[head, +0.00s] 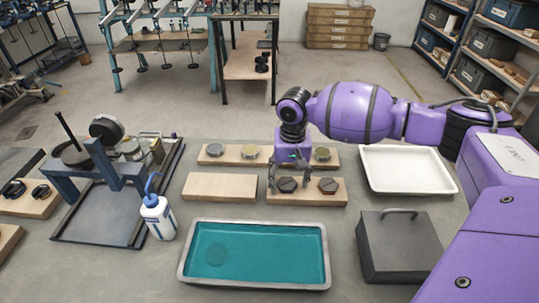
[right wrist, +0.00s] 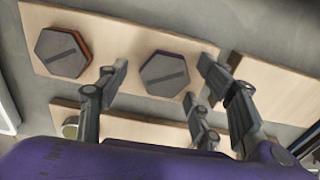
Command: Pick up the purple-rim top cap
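The purple-rim top cap (head: 287,185) is a dark hexagonal cap with a slot across its top. It lies on a light wooden board at the centre of the head view. In the right wrist view the purple-rim top cap (right wrist: 166,75) shows a thin purple edge. My right gripper (head: 289,178) is directly above it, pointing down. Its fingers are spread open on both sides of the cap, with visible gaps in the right wrist view (right wrist: 160,92). A similar hexagonal cap with an orange-red rim (head: 328,186) lies to the right on the same board. My left gripper is not in view.
Behind is a board with several round caps (head: 249,151). An empty wooden board (head: 219,187) lies to the left. A teal-lined tray (head: 285,255) is in front, a white tray (head: 405,170) and a dark handled block (head: 398,246) to the right. A white-and-blue bottle (head: 158,218) stands left.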

